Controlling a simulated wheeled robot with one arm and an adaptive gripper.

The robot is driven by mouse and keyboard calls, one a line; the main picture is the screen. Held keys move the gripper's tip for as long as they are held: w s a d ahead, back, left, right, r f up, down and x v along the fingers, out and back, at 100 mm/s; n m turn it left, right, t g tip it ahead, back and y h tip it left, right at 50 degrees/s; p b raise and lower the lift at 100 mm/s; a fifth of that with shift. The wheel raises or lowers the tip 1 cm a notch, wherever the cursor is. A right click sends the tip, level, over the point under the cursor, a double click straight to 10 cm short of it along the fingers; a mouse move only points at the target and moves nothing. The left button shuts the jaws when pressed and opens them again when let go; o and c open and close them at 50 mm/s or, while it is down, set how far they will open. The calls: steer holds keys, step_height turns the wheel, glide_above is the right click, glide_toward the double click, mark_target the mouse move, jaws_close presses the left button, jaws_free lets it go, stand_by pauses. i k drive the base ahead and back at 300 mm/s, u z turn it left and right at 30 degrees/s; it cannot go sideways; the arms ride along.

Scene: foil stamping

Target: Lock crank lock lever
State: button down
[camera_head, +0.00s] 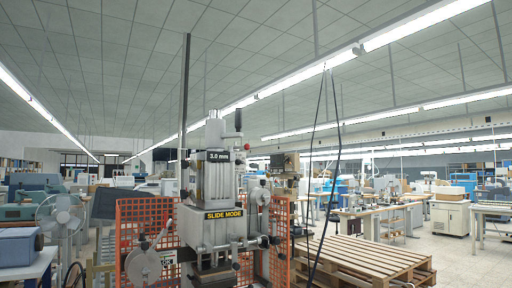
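The foil stamping press (217,180) stands in the middle of the head view, with a "3.0 mm" display (218,156) and a yellow-on-black "SLIDE MODE" label (223,214). A grey disc-like crank part (143,265) with dark knobs is at its lower left, beside a small white sign (168,258) that is only partly legible. Levers with black knobs (264,241) are on its right side. A red-knobbed lever (247,147) is near the top. I cannot tell which part is the crank lock lever or its position. My gripper is not in view.
Orange mesh guards (140,218) flank the press on both sides. Stacked wooden pallets (365,262) lie to the right. A fan (60,217) and a table with a blue-grey box (19,246) are at the left. Clear floor (455,255) shows at the far right.

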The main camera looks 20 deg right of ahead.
mark_target(246, 146)
steer(key=k, duration=0.9)
steer(key=z, duration=0.4)
steer(key=i, duration=0.45)
steer(key=z, duration=0.75)
steer(key=i, duration=1.35)
steer(key=u, duration=0.95)
steer(key=i, duration=0.45)
steer(key=u, duration=0.55)
